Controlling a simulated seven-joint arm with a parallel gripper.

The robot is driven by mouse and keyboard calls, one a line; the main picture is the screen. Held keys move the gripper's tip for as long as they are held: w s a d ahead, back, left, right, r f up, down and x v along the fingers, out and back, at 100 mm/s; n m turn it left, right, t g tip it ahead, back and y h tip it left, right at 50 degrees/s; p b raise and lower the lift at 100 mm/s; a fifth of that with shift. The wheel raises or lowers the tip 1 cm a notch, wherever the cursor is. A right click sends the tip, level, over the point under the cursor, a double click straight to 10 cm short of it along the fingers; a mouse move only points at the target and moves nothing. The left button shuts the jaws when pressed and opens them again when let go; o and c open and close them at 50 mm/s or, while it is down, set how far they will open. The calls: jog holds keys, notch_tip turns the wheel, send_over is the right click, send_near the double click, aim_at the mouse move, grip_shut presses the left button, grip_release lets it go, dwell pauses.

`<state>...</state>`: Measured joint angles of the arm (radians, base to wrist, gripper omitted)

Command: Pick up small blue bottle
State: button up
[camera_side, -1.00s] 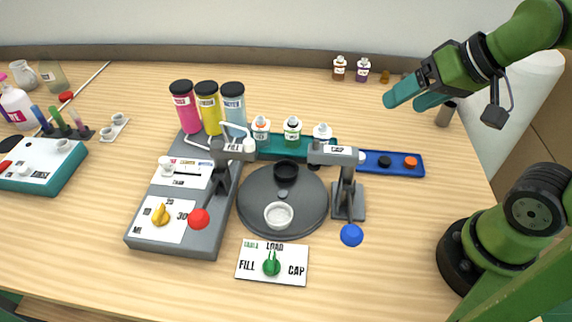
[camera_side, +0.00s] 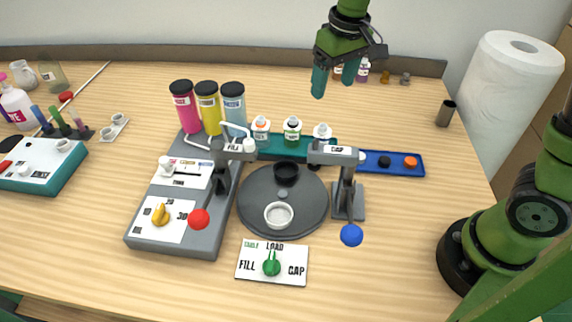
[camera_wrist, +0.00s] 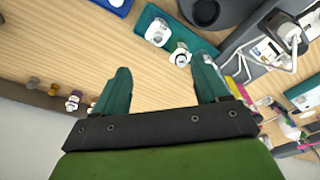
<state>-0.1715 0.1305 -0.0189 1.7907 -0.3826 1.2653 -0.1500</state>
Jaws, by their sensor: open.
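Three small white-capped bottles stand in a row by the teal tray (camera_side: 283,153). The right one (camera_side: 322,132) looks like the small blue bottle, though its colour is hard to make out; the middle has a green label (camera_side: 292,128) and the left an orange one (camera_side: 261,128). My gripper (camera_side: 334,85) points down, open and empty, above and behind this row. In the wrist view, two of the bottles show beyond the spread fingers (camera_wrist: 163,68); the one nearer the blue tray (camera_wrist: 158,30) is likely the blue one. The third is not clear there.
A capping stand (camera_side: 345,185) is just in front of the right bottle. Tall pink, yellow and light-blue containers (camera_side: 208,108) stand to the left. A blue tray with caps (camera_side: 392,163) lies to the right. Several small bottles line the back wall, partly behind my gripper.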

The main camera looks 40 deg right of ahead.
aim_at(324, 125)
jog(key=f, duration=0.3)
jog(key=w+f, duration=0.1)
jog(key=f, duration=0.6)
jog(key=shift+w+f, duration=0.2)
jog(key=shift+w, duration=0.05)
jog(key=shift+w+d+f, duration=0.15)
jog(key=shift+w+f, duration=0.05)
jog(key=shift+f, duration=1.15)
jog(key=shift+w+d+f, duration=0.1)
jog(key=shift+w+f, duration=0.1)
jog(key=shift+f, duration=1.15)
jog(key=shift+c, duration=0.3)
jog(key=c, duration=1)
jog(key=shift+r, duration=0.1)
jog(key=shift+c, duration=0.3)
jog(key=shift+r, duration=0.1)
